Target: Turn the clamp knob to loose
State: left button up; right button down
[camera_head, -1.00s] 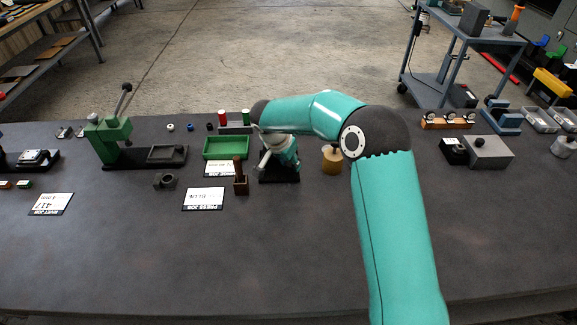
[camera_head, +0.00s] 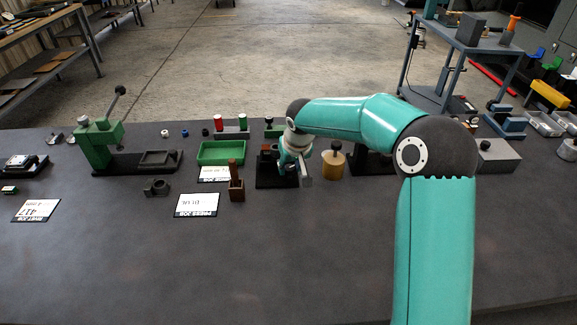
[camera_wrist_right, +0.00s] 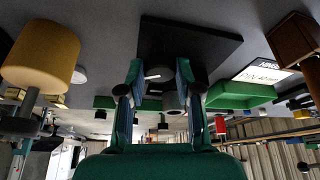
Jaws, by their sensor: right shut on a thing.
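My right gripper (camera_head: 296,166) reaches down over a small fixture with a black base plate (camera_head: 264,183), in the middle of the bench. In the right wrist view my right gripper (camera_wrist_right: 159,76) has its two fingers on either side of a dark knob with a white mark (camera_wrist_right: 154,74), in front of the black plate (camera_wrist_right: 190,42). It is shut on this clamp knob. A grey cylinder (camera_wrist_right: 172,100) shows between the fingers. In the head view my gripper hides the knob, so its setting cannot be read there. My left gripper is in no view.
A yellow-brown cylinder (camera_head: 334,165) stands close to the right of the gripper. A brown wooden holder (camera_head: 237,190) and a green tray (camera_head: 221,154) are to the left. A green press (camera_head: 97,140) stands farther left. The bench's front is clear.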

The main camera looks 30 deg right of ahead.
jog(key=n, duration=0.1)
jog(key=n+y+p, duration=0.1)
jog(key=shift+w+d+r+n, duration=0.15)
jog(key=shift+r+n, duration=0.15)
jog(key=shift+n, duration=0.1)
jog(key=n+y+p, duration=0.1)
jog(key=n, duration=0.1)
jog(key=shift+d+n, duration=0.15)
jog(key=shift+n, duration=0.25)
jog(key=n+y, duration=0.1)
jog(key=n, duration=0.2)
jog(key=shift+w+f, duration=0.1)
jog(key=shift+f, duration=0.05)
jog(key=shift+d+n+g+y, duration=0.15)
jog(key=shift+n+g+y, duration=0.35)
jog(key=shift+n, duration=1.2)
jog(key=c, duration=1)
grip_release()
jog(key=shift+c, duration=0.2)
jog(key=shift+o, duration=1.3)
jog(key=shift+f, duration=0.1)
